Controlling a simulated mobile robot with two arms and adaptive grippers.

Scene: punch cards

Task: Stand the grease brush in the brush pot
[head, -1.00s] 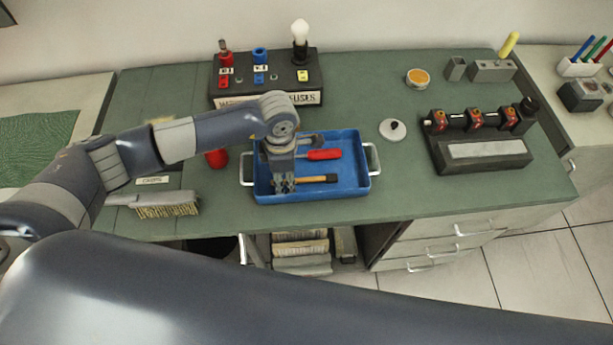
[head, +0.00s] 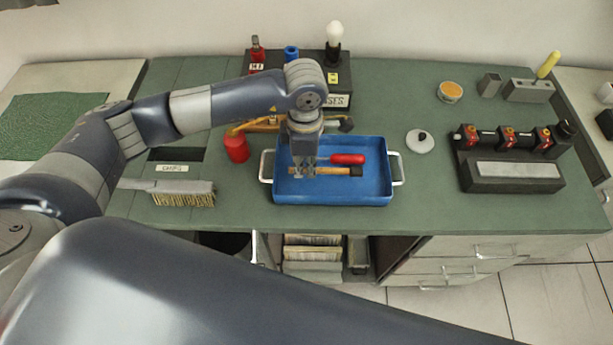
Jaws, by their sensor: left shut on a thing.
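A brush-like tool with a wooden handle and dark end, which looks like the grease brush (head: 340,171), lies level at the blue tray (head: 385,189). My left gripper (head: 304,173) points down into the tray and is shut on its handle. I cannot tell whether the brush touches the tray floor. A small grey upright holder (head: 489,84) at the back right may be the brush pot; its inside is not clear. My right gripper is out of view.
A red-handled tool (head: 347,159) lies in the tray beside the brush. A red cylinder (head: 237,147) and a bench brush (head: 183,192) are to the left. A white round lid (head: 420,141), an orange-filled tin (head: 450,92) and a dark roller device (head: 512,160) stand to the right.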

